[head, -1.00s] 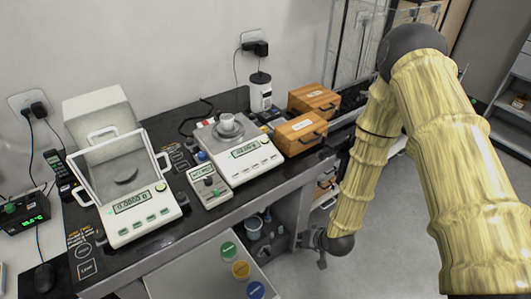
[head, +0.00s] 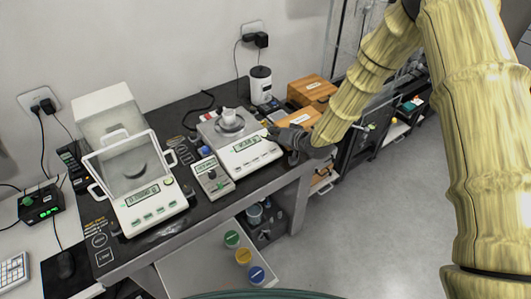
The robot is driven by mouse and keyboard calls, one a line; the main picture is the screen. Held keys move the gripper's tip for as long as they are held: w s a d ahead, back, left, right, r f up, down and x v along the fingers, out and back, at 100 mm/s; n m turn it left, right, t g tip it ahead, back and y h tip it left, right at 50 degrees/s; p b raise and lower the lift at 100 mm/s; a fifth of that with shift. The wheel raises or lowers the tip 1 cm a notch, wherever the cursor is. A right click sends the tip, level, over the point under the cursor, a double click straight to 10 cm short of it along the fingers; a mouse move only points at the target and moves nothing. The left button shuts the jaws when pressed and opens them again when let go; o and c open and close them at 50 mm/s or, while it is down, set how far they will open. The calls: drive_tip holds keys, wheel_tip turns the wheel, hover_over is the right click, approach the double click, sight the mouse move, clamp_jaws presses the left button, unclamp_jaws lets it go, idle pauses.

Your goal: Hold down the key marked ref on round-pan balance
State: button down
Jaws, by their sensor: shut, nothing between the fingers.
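Two white balances stand on the dark table in the head view. The left balance (head: 151,212) has a clear-fronted draft shield over a dark round pan. The key lettering is too small to read, so I cannot tell which is ref. My dark gripper (head: 274,133) is shut and empty. It is over the right end of the right balance, pointing left; contact cannot be made out.
A small grey meter (head: 212,181) stands between the balances. Wooden boxes (head: 311,91) and a white-and-black canister (head: 261,85) are behind and beside my gripper.

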sight(265, 154)
drive_tip(key=shift+f, duration=0.15)
drive_tip(key=shift+w+a+f+b, duration=0.3)
drive_tip(key=shift+f+b, duration=0.55)
drive_tip(key=shift+f, duration=0.55)
drive_tip(key=shift+w+a+f+b, duration=0.2)
drive_tip(key=shift+w+f+b, duration=0.15)
drive_tip(key=shift+f+b, duration=0.75)
drive_tip(key=shift+w+a+f+b, duration=0.3)
drive_tip(key=shift+f+b, duration=0.3)
drive_tip(key=shift+f, duration=1.05)
drive_tip(key=shift+f, duration=0.1)
drive_tip(key=shift+w+f+b, duration=0.15)
drive_tip(key=shift+f+b, duration=0.15)
drive_tip(key=shift+b, duration=0.05)
drive_tip(key=shift+w+a+f+b, duration=0.1)
drive_tip(key=shift+f+b, duration=0.2)
drive_tip(key=shift+f, duration=0.05)
drive_tip(key=shift+r, duration=0.1)
idle(1.9)
drive_tip(key=shift+s+r+p, duration=0.25)
drive_tip(key=shift+r+p, duration=0.1)
drive_tip(key=shift+r, duration=0.3)
drive_tip(key=shift+r, duration=0.1)
